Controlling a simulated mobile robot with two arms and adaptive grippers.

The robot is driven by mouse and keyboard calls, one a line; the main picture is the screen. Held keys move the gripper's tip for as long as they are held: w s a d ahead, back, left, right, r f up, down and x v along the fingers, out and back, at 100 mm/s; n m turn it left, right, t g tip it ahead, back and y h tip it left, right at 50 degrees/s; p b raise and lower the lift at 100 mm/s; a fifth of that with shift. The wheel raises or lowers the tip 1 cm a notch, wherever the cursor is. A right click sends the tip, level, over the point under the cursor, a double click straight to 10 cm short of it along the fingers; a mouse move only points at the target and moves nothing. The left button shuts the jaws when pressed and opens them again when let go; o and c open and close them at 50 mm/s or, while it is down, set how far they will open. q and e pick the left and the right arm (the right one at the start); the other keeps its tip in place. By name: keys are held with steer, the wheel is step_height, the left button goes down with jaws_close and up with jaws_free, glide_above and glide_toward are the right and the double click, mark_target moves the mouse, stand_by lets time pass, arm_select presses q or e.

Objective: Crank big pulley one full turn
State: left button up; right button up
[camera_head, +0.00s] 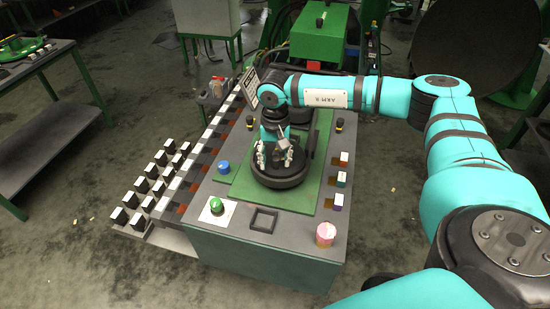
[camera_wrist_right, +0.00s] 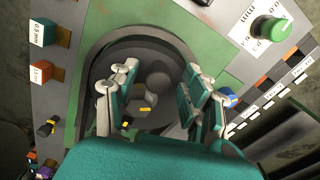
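The big pulley (camera_head: 279,181) is a round black disc lying flat on the green plate of the bench. It also fills the middle of the right wrist view (camera_wrist_right: 150,53). My right gripper (camera_head: 275,158) is over the pulley with its fingers pointing down. In the right wrist view the two fingers (camera_wrist_right: 160,100) stand wide apart. A grey piece with a yellow mark (camera_wrist_right: 143,102) shows between them, with clear space on the right. I cannot tell whether a finger touches it. My left gripper is not in view.
A square black frame (camera_head: 264,219) lies in front. Rows of labelled blocks (camera_head: 152,185) are on the left. A green machine (camera_head: 319,32) stands behind.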

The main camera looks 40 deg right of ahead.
steer(key=shift+r, duration=0.1)
step_height(320, 180, up, 12)
stand_by(0.5)
stand_by(0.5)
